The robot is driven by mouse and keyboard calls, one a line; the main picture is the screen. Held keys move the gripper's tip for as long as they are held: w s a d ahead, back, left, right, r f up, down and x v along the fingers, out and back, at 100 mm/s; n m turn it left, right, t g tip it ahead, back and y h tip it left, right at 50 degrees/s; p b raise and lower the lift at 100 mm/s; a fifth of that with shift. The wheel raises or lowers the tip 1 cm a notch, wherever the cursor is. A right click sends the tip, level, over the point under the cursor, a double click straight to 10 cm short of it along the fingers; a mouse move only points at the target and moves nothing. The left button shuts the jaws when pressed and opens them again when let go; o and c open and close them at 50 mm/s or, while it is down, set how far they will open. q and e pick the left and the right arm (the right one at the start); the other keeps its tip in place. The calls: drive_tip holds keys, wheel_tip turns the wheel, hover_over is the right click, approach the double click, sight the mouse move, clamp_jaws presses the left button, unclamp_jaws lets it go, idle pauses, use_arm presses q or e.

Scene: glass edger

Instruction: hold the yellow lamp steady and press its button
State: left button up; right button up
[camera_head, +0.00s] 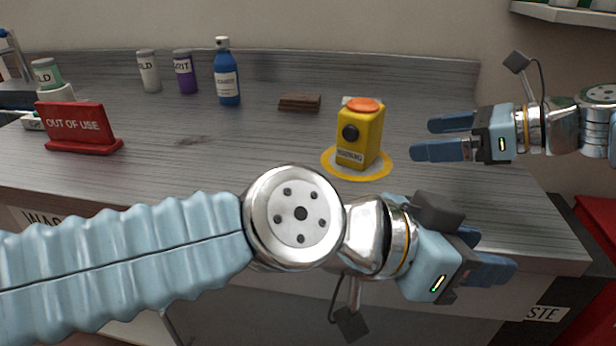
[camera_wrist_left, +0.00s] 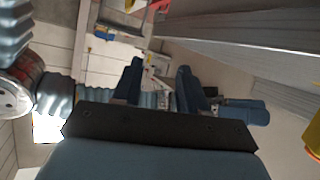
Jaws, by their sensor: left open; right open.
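The yellow lamp (camera_head: 362,138) stands upright on the grey worktop, inside a painted yellow ring (camera_head: 386,170). It has an orange-red cap (camera_head: 363,104) on top, a round black part on its front face and a label below that. My right gripper (camera_head: 418,138) is open and empty, to the right of the lamp and apart from it, fingers pointing at it. My left gripper (camera_head: 494,257) is open and empty in front of the worktop, lower right of the lamp, pointing away from it. Its fingers also show in the left wrist view (camera_wrist_left: 160,75), with a yellow object at the right edge.
A red "OUT OF USE" sign (camera_head: 80,128) stands at the left. A blue bottle (camera_head: 227,75), a purple can (camera_head: 185,72) and a white can (camera_head: 149,72) stand along the back. A brown block (camera_head: 299,102) lies behind the lamp.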

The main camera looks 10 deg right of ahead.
sight(359, 145)
use_arm(q)
drive_tip(key=w+a+n+t, duration=0.2)
drive_tip(key=w, duration=0.1)
drive_tip(key=w+a+r+n+t, duration=0.1)
drive_tip(key=w+a+n+t, duration=0.3)
drive_tip(key=w, duration=0.1)
drive_tip(key=shift+w+a+r+t, duration=0.2)
drive_tip(key=shift+w+a+t, duration=0.15)
drive_tip(key=shift+t, duration=0.05)
drive_tip(key=w+a+n+t, duration=0.2)
drive_tip(key=w+a+n+t+y, duration=0.1)
drive_tip(key=w+a+n+t, duration=0.1)
drive_tip(key=a, duration=0.1)
drive_tip(key=w+a+n+t+y, duration=0.1)
drive_tip(key=w+a+n+t, duration=0.1)
drive_tip(key=a, duration=0.1)
drive_tip(key=shift+w+a+f, duration=0.1)
drive_tip(key=shift+f, duration=0.05)
drive_tip(key=shift+a, duration=0.2)
use_arm(e)
drive_tip(key=shift+w+a+f, duration=0.15)
drive_tip(key=shift+w+a, duration=0.05)
drive_tip(key=shift+a, duration=0.05)
drive_tip(key=x, duration=1.3)
drive_tip(key=shift+a+f, duration=0.1)
